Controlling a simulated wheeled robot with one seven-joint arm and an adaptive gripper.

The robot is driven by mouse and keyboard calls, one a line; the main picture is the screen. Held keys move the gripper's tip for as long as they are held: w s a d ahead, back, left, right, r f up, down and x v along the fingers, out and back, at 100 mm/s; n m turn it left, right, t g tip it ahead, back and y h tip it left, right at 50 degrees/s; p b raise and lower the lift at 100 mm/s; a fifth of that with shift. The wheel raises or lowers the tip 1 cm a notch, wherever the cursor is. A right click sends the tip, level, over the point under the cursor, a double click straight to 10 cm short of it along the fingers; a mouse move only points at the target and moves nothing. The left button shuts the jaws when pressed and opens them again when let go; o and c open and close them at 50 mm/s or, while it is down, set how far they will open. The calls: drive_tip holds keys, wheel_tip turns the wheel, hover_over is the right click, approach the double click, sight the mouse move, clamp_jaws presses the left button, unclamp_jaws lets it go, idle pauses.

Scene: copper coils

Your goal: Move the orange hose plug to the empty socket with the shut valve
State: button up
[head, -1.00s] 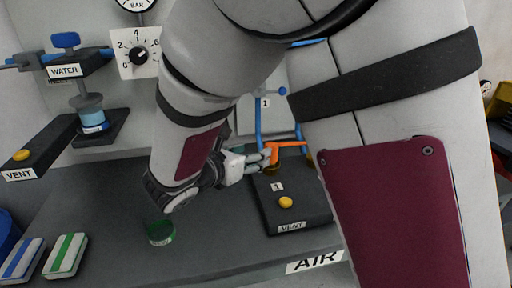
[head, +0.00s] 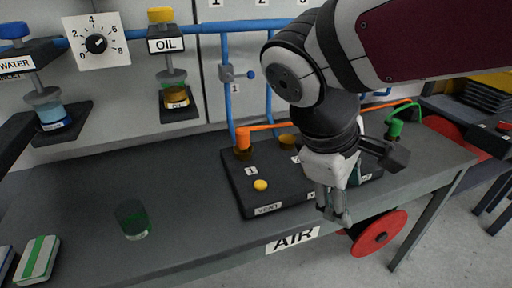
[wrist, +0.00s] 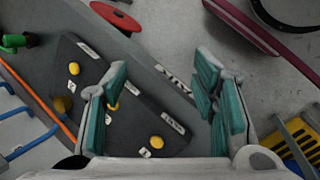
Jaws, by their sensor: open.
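The orange hose plug (head: 243,140) stands upright on the socket numbered 1 of the dark air block (head: 238,188). Its orange hose runs right behind my arm, and also shows at the left of the wrist view (wrist: 40,103). A second brass socket (head: 287,140) looks empty. Valve 1 (head: 228,73) on the blue pipe has its handle pointing sideways, across the pipe. My arm hides the other valves and part of the block. My gripper (head: 335,215) is open and empty, pointing down over the block's front right. In the wrist view its fingers (wrist: 165,105) are spread above the block.
A green plug (head: 395,128) is at the far right of the bench. A green cup (head: 133,220) stands left on the open bench. Oil and water fittings are at the back left.

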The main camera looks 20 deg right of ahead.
drive_tip(key=s+a+m+t+y, duration=0.1)
drive_tip(key=s+a+m+y, duration=0.4)
drive_tip(key=s+a+m, duration=0.1)
drive_tip(key=shift+s+t, duration=0.2)
drive_tip(key=shift+t, duration=0.1)
wheel_tip(320, 180, up, 13)
drive_tip(key=t+p, duration=0.2)
drive_tip(key=p, duration=0.9)
drive_tip(key=shift+d+f, duration=0.2)
drive_tip(key=shift+w, duration=0.1)
drive_tip(key=shift+c, duration=0.3)
